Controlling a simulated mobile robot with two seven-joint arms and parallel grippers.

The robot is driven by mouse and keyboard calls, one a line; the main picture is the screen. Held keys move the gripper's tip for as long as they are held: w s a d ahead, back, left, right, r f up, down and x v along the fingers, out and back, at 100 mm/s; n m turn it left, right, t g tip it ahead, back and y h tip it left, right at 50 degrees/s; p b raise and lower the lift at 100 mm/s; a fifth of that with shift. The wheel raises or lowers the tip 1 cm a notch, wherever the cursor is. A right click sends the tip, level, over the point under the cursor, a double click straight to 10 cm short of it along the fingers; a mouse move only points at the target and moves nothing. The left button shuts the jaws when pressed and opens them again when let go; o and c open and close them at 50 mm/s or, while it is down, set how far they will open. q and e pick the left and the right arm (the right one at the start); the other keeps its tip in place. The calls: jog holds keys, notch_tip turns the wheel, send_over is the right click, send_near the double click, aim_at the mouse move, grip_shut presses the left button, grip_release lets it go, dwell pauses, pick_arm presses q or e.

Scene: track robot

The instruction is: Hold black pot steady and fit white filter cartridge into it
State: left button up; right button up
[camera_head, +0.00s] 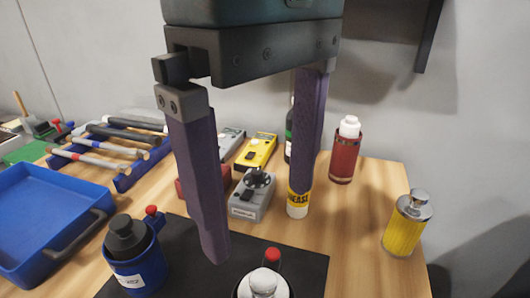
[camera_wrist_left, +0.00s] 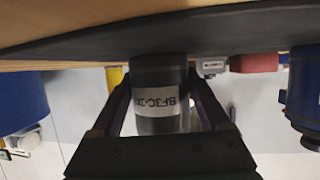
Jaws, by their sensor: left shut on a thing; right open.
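The black pot (camera_head: 239,293) is cut off at the bottom edge of the head view. A white round piece with a pale knob (camera_head: 263,283), likely the filter cartridge, shows inside its rim; how deep it sits cannot be seen. In the left wrist view, which is upside down, the pot (camera_wrist_left: 160,78) carries a white label and stands on the dark mat. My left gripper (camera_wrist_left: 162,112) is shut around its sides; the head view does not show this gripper. My right gripper (camera_head: 258,220) is open and empty, its purple fingers spread above and behind the pot.
A blue pot (camera_head: 150,272) with a black top stands left on the black mat (camera_head: 190,270). A grey device (camera_head: 246,208) and a yellow-labelled tube (camera_head: 298,203) stand behind. A red bottle (camera_head: 345,155) and yellow canister (camera_head: 405,232) are right; a blue tray (camera_head: 45,205) is left.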

jog(key=shift+r, duration=0.4)
pick_arm(q)
jog(key=o, duration=1.4)
